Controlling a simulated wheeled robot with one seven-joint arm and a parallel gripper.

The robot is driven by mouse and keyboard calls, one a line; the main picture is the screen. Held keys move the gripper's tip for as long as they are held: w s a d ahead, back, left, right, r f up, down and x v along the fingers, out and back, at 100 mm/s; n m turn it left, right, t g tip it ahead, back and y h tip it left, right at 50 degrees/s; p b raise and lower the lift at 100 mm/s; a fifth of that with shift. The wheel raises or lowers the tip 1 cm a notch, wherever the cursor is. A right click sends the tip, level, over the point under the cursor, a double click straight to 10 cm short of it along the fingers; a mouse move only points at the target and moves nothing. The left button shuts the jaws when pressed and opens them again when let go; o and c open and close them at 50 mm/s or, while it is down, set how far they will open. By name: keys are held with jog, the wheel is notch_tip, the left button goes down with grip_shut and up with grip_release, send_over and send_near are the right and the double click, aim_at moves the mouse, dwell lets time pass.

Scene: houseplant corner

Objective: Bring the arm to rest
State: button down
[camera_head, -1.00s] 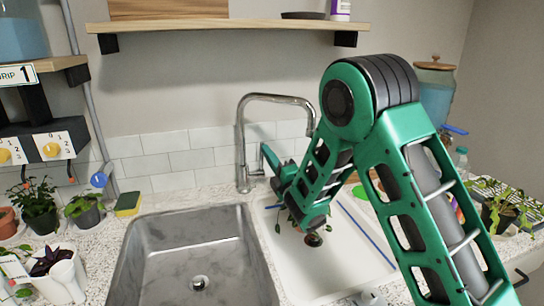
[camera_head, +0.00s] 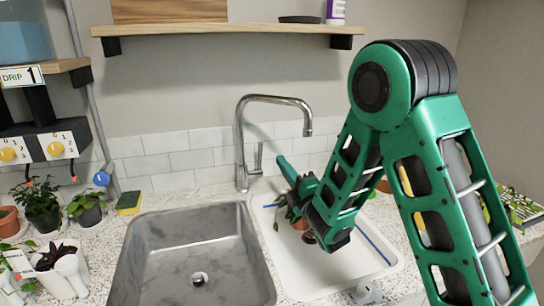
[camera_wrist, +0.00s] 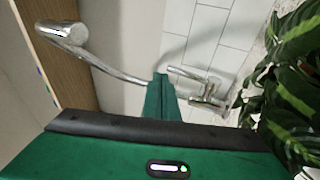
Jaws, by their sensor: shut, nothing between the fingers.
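My green arm reaches over the white basin from the right in the head view. My gripper (camera_head: 283,163) points toward the tap, a little to its right, above the basin. In the wrist view the narrow green fingers (camera_wrist: 161,92) are together with nothing visible between them. The chrome tap (camera_head: 241,140) stands behind the sinks; in the wrist view (camera_wrist: 95,62) it shows beyond the fingers. A small potted plant (camera_head: 299,222) in the basin is partly hidden behind my arm.
A steel sink (camera_head: 198,250) is empty at left of the white basin (camera_head: 300,275). A wooden shelf (camera_head: 225,29) runs above. Leaves (camera_wrist: 290,75) are close on the right in the wrist view. Potted plants (camera_head: 40,210) and a sponge (camera_head: 128,203) line the left counter.

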jog(key=s+d+f+m+g+h, duration=0.1)
jog(key=s+d+m+g+h, duration=0.15)
jog(key=d+m+h, duration=0.4)
jog(key=s+d+f+m+g+h, duration=0.1)
jog(key=d+m+g+h, duration=0.25)
jog(key=d+m, duration=0.6)
jog(key=s+d+f+m+g, duration=0.1)
jog(key=s+d+m+g, duration=0.3)
jog(key=s, duration=0.9)
jog(key=s+d+f+m+g, duration=0.1)
jog(key=s+d+m+g, duration=0.4)
jog(key=s, duration=0.9)
jog(key=s+d+f+m+g+y, duration=0.1)
jog(key=s+d+m+g, duration=0.3)
jog(key=s+d, duration=0.5)
jog(key=s, duration=0.5)
jog(key=shift+f+m+g, duration=0.35)
jog(key=shift+m+g, duration=0.05)
